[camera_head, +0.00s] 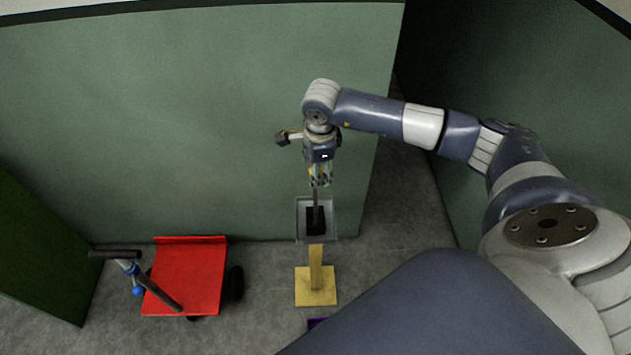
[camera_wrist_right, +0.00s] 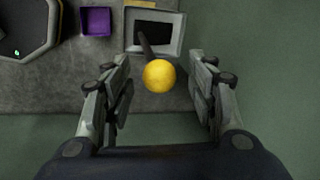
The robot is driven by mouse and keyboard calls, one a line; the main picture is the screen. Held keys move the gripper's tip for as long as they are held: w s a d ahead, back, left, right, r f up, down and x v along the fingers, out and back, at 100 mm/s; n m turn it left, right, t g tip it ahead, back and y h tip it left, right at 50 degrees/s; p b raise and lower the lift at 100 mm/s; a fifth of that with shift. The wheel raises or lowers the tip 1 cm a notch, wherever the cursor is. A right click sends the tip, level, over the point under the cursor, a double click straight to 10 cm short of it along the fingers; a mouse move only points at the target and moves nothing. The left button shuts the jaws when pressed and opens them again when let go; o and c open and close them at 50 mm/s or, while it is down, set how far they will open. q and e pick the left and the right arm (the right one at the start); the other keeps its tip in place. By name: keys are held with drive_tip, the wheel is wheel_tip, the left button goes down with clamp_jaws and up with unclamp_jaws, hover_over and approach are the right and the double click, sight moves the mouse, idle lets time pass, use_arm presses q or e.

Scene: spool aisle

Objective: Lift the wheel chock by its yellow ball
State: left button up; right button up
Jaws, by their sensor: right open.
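The wheel chock (camera_head: 316,222) is a black block in a grey open tray, with a dark rod standing up from it. In the wrist view the black block (camera_wrist_right: 153,36) sits inside the tray (camera_wrist_right: 177,45), and the rod leads to the yellow ball (camera_wrist_right: 159,75). My right gripper (camera_head: 320,184) points down above the tray. Its fingers (camera_wrist_right: 160,88) are open, one on each side of the ball, with a gap on both sides. In the head view the fingers mostly hide the ball. My left gripper is not in view.
A yellow stand (camera_head: 316,287) is just in front of the tray, with a purple box (camera_head: 318,323) nearer still. A red cart (camera_head: 188,275) with a black handle and a blue ball (camera_head: 137,291) is to the left. A green wall (camera_head: 180,130) rises behind.

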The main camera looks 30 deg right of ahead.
drive_tip(key=shift+w+f, duration=0.15)
drive_tip(key=shift+f, duration=0.65)
clamp_jaws()
drive_tip(key=shift+r, duration=0.2)
